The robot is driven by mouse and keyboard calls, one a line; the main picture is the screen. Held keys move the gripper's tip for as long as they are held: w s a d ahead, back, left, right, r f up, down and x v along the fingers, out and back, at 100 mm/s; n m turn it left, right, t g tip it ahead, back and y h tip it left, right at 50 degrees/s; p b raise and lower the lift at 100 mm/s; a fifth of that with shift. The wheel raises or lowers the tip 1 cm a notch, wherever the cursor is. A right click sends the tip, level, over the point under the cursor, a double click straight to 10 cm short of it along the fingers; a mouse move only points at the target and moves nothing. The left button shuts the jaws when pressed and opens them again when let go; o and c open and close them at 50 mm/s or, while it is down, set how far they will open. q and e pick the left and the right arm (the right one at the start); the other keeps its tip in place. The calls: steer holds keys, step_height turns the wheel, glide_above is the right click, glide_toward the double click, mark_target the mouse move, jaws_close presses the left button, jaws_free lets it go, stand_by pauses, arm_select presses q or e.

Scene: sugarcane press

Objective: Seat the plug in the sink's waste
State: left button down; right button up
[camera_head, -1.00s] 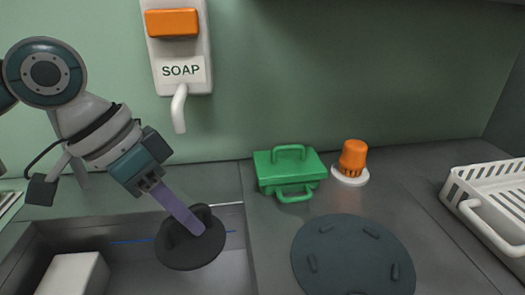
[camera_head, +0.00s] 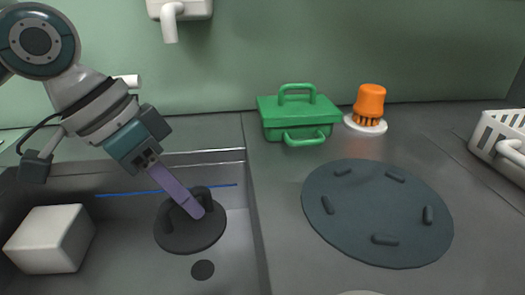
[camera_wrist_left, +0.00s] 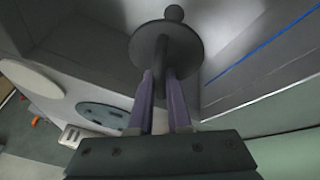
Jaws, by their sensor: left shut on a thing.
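The plug (camera_head: 190,232) is a dark round disc with an upright grip on top. My left gripper (camera_head: 193,208) is shut on that grip and holds the plug over the sink (camera_head: 245,225). The waste (camera_head: 203,270) shows as a small dark round opening in the sink floor, just in front of the plug's near edge in the head view. The plug's height above the floor is hard to tell. In the left wrist view the purple fingers (camera_wrist_left: 160,88) meet the plug (camera_wrist_left: 150,48); a small dark round shape shows beyond the disc. My right gripper is not in view.
A white block (camera_head: 48,240) stands in the sink at the left. A blue line (camera_head: 165,190) runs along the sink's back wall. On the counter are a green box (camera_head: 298,115), an orange-topped brush (camera_head: 369,105), a dark round mat (camera_head: 375,212) and a white rack (camera_head: 500,140).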

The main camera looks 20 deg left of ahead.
arm_select(q)
step_height(320, 180, down, 3)
steer(key=shift+r+b, duration=0.1)
steer(key=shift+b, duration=0.8)
step_height(320, 180, down, 8)
steer(key=b, duration=0.3)
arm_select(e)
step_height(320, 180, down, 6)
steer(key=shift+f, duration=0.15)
arm_select(q)
steer(key=shift+a+f, duration=0.1)
steer(key=shift+f, duration=0.55)
steer(key=c, duration=0.8)
jaws_free()
steer(key=shift+r, duration=0.1)
steer(key=shift+r, duration=0.1)
